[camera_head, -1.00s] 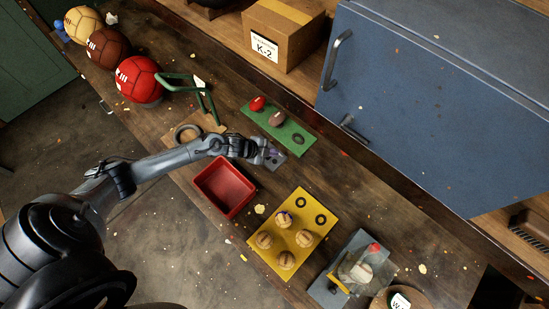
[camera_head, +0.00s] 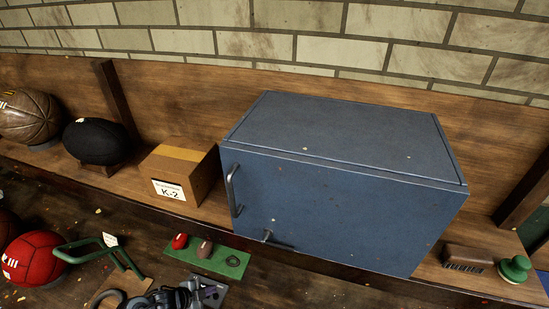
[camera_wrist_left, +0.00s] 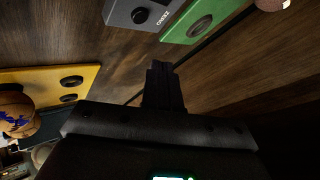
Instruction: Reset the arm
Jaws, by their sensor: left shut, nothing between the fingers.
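My left gripper (camera_head: 186,297) is at the bottom edge of the head view, beside a small grey plate (camera_head: 212,291). In the left wrist view its dark fingers (camera_wrist_left: 163,84) are together with nothing between them, over bare wood. The grey plate (camera_wrist_left: 122,12) with a black round part lies beyond the fingertips at the top there, apart from them. My right gripper is in neither view.
A green board (camera_head: 213,263) holds a small red ball (camera_head: 180,241) and a brown one (camera_head: 205,249). A blue cabinet (camera_head: 340,200) and a cardboard box (camera_head: 183,172) stand behind. A yellow board (camera_wrist_left: 88,77) lies left in the wrist view.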

